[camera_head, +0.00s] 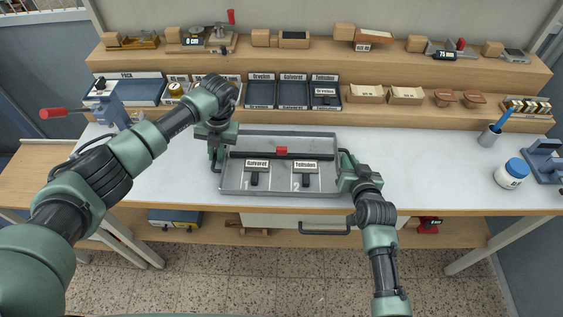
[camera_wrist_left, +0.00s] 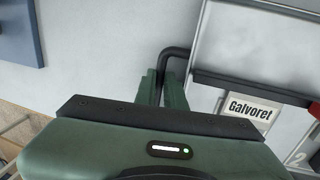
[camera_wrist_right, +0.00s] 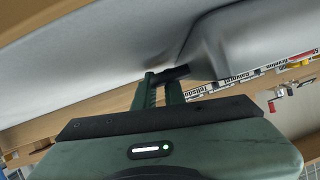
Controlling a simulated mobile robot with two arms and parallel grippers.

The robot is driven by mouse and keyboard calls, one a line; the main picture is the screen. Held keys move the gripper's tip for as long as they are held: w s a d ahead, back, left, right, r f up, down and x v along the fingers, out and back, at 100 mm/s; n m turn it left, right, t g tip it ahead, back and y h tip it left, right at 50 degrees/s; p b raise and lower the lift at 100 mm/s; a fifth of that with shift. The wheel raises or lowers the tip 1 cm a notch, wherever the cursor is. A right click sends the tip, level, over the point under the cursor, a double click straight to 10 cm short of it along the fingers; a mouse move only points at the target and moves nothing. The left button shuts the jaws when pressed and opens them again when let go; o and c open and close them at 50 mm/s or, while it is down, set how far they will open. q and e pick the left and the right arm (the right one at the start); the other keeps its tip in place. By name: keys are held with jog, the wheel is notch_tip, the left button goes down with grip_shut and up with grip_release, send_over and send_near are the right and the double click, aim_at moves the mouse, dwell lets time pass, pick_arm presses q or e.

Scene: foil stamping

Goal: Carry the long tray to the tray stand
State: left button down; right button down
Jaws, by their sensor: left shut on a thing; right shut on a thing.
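The long tray (camera_head: 233,181) is grey metal, with a dark bar across it, a red block (camera_head: 281,150) on the bar and a black handle at each end. Two pieces labelled Galvoret (camera_head: 256,166) and Tofinden (camera_head: 305,167) sit in it. My left gripper (camera_head: 215,150) is shut on the tray's left handle, also seen in the left wrist view (camera_wrist_left: 172,52). My right gripper (camera_head: 346,165) is shut on the right handle; the right wrist view shows the grey tray wall (camera_wrist_right: 245,40) close by. I cannot tell whether the tray touches the white worktop, nor make out the tray stand.
The white worktop (camera_head: 430,170) is clear to the right of the tray. A red-handled press (camera_head: 103,100) stands at left. Wooden shelves (camera_head: 400,118) with small trays run behind.

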dwell(0.4)
